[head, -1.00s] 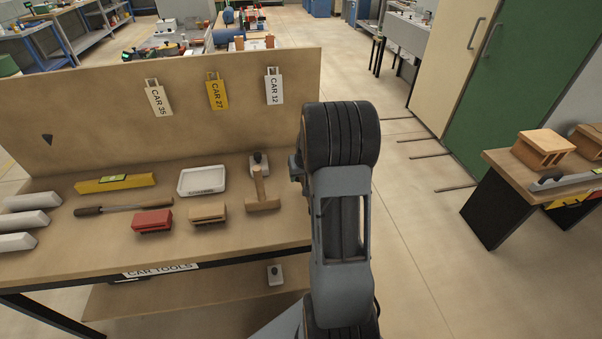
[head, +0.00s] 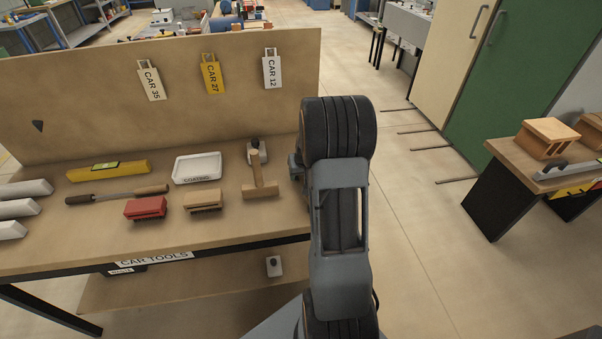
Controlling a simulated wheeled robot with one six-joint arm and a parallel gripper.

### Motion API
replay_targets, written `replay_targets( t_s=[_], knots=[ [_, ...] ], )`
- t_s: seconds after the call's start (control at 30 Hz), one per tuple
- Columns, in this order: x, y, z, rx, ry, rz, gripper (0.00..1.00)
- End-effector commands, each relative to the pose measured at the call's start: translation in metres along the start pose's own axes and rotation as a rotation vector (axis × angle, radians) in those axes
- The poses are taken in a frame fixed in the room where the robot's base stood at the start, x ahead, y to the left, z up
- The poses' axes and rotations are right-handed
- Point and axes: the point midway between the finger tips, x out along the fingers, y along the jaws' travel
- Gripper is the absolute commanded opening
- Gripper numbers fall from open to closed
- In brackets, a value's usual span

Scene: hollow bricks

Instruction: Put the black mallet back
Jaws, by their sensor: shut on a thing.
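I cannot make out the black mallet in the head view. My arm (head: 340,215) rises at the centre right and hides what is behind it. My gripper is not visible.
The bench also holds a red brush (head: 146,208), a tan brush (head: 202,201), a white tray (head: 197,169), a yellow level (head: 108,171) and a file (head: 115,195). A lower shelf (head: 190,292) is below. Open floor (head: 430,250) lies right, before another table (head: 530,160).

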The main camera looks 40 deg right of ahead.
Motion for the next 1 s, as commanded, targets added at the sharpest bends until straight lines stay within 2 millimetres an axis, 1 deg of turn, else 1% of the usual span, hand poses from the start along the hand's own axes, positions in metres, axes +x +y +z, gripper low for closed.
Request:
replay_targets(
  t_s=[0.37, 0.73, 0.77, 1.0],
  knots=[
    [0.0001, -0.0001, -0.0004, 0.0, 0.002, 0.0, 0.31],
    [0.0046, 0.0, 0.0011, -0.001, 0.002, 0.0, 0.31],
    [0.004, 0.0, 0.0009, -0.001, 0.002, 0.0, 0.59],
    [0.004, 0.0, 0.0011, 0.0, 0.001, 0.0, 0.82]
  ],
)
